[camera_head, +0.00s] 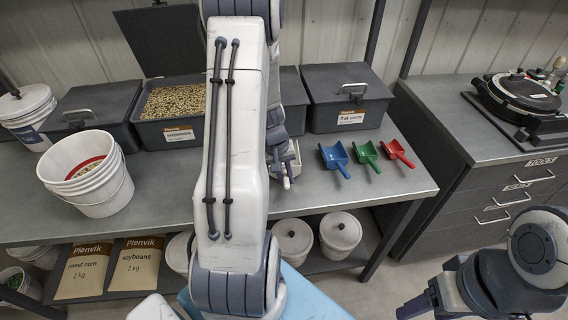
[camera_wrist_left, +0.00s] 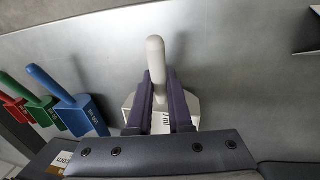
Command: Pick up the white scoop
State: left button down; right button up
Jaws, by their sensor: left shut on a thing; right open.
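The white scoop (camera_wrist_left: 155,52) shows in the left wrist view, its pale handle rising between my left fingers and its bowl behind them. My left gripper (camera_wrist_left: 160,98) is shut on the handle. In the head view my left gripper (camera_head: 284,172) is over the bench, partly hidden by my left arm, and only a little of the white scoop (camera_head: 297,158) shows beside it. I cannot tell whether the scoop still touches the bench. My right gripper (camera_head: 420,304) is open and empty at the lower right, partly cut off by the frame edge.
Blue (camera_head: 335,157), green (camera_head: 367,154) and red (camera_head: 398,151) scoops lie on the bench (camera_head: 395,185) to the right. Behind them is a closed grey bin (camera_head: 345,85). An open bin of seed (camera_head: 172,100) and white buckets (camera_head: 92,180) stand left.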

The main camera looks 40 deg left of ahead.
pick_arm(q)
jog(key=shift+r, duration=0.55)
notch_tip(320, 180, up, 3)
jog(key=shift+w+f, duration=0.1)
jog(key=s+d+r, duration=0.5)
jog(key=d+r, duration=0.2)
jog(key=d, duration=0.3)
jog(key=shift+d, duration=0.35)
